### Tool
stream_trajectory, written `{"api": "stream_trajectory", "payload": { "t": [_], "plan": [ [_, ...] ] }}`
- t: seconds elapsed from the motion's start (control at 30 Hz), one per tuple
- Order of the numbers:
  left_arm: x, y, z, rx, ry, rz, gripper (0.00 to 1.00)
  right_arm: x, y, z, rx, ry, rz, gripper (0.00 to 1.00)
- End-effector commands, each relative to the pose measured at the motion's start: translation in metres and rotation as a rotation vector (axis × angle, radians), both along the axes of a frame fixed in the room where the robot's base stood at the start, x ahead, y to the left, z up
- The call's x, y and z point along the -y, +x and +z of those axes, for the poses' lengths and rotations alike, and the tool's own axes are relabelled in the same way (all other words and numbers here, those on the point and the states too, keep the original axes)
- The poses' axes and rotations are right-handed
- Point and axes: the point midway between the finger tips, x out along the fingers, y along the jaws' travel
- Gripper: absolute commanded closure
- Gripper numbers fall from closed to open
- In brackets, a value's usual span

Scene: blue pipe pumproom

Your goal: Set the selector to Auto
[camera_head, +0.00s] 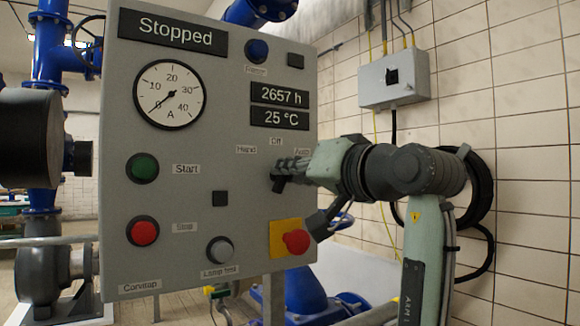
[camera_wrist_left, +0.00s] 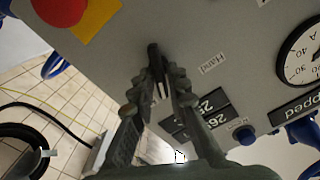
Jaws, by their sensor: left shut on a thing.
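The selector (camera_head: 279,184) is a small dark knob on the grey control panel (camera_head: 225,110), below the labels Hand, Off and Auto (camera_head: 302,150). My left gripper (camera_head: 284,170) reaches it from the right of the head view. In the left wrist view its fingers are shut around the selector (camera_wrist_left: 154,52), with the fingertips close to the panel face. The Hand label (camera_wrist_left: 212,63) shows to the right of the fingers there. The fingers cover much of the knob, so I cannot tell which way it points. My right gripper is in neither view.
A red emergency button (camera_head: 296,241) on a yellow plate sits just below my gripper. Green Start (camera_head: 142,168) and red Stop (camera_head: 142,232) buttons are on the panel's left. The display (camera_head: 174,30) reads Stopped. A grey wall box (camera_head: 395,78) hangs behind my arm.

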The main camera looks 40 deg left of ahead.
Motion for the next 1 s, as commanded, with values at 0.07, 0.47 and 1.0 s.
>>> {"api": "stream_trajectory", "payload": {
  "t": [0.07,0.47,1.0],
  "plan": [
    [0.0002,0.0005,-0.0001,-0.057,0.022,-0.001,1.0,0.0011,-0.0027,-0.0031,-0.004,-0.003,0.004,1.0],
    [0.0009,0.0016,-0.0012,-0.265,0.111,-0.001,1.0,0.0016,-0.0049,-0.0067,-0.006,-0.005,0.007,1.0],
    [0.0008,0.0017,-0.0012,-0.315,0.132,0.0,1.0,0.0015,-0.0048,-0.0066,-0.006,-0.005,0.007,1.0]
  ]
}}
